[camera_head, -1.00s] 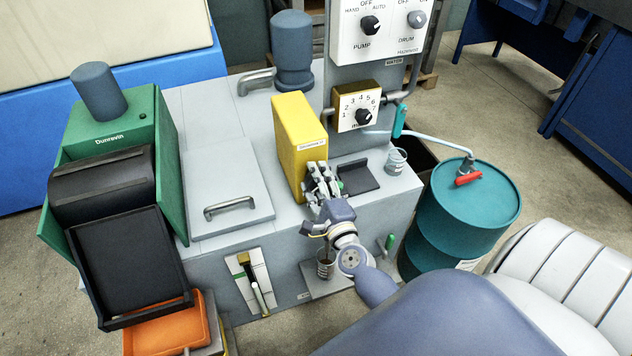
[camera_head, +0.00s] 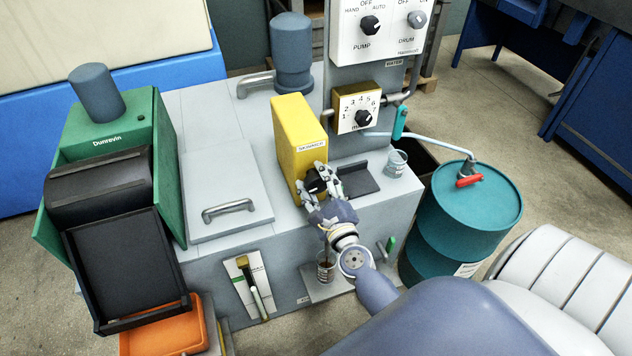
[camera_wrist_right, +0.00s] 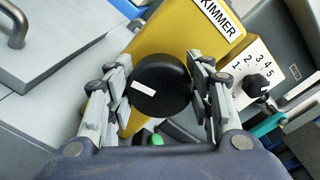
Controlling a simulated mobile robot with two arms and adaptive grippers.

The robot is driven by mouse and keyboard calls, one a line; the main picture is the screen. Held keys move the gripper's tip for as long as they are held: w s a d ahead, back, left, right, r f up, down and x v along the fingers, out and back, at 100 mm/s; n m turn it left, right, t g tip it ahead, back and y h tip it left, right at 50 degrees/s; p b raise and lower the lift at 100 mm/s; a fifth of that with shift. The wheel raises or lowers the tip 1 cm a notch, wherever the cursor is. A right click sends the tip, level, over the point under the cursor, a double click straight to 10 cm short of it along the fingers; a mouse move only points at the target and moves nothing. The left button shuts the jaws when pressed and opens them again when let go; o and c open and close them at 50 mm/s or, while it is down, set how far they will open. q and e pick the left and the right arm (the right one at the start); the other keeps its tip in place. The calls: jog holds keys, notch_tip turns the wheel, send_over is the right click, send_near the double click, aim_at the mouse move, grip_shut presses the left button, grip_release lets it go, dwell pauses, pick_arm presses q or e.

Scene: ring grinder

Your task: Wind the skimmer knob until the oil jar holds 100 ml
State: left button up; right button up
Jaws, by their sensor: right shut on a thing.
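The yellow skimmer box (camera_head: 299,124) stands on the grey tank top, with its label partly readable in the right wrist view (camera_wrist_right: 222,42). My left gripper is in neither view.
A numbered dial (camera_head: 363,117) sits behind the skimmer, and a small cup (camera_head: 396,163) stands on the tank's right corner. A teal drum (camera_head: 465,215) with a red tap stands at the right. A green lever (camera_head: 390,244) sticks out near the jar shelf.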

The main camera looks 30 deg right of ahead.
jog(key=o, duration=1.1)
jog(key=shift+s, duration=0.1)
jog(key=v, duration=1.2)
